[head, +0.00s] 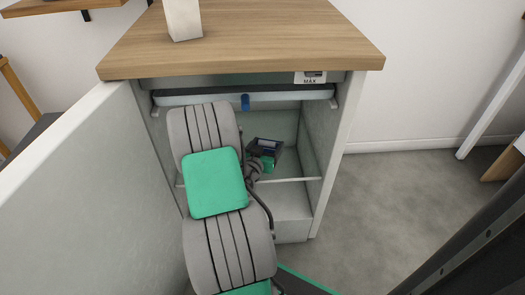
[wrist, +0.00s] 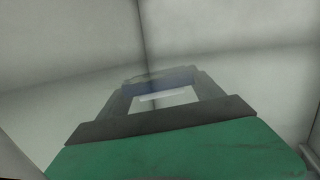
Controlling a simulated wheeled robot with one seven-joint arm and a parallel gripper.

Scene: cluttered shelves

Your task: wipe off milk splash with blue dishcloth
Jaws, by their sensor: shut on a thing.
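My gripper (head: 265,152) is inside the open white cabinet, above its lower shelf. It is shut on a dark blue thing, seemingly the blue dishcloth (head: 269,144), of which only a small part shows. In the wrist view, my gripper (wrist: 165,76) has its dark fingers joined at the far end, with a bluish strip (wrist: 172,79) between them. A pale patch shows through the gap between the fingers; I cannot tell whether it is the milk splash. No splash is clearly visible in the head view, where my arm hides part of the interior.
The cabinet door (head: 75,190) stands open at the left. The cabinet side wall (head: 337,150) bounds the right. A shelf edge (head: 300,180) crosses the interior below my gripper. The wooden top (head: 260,40) overhangs, with a white block (head: 183,18) on it.

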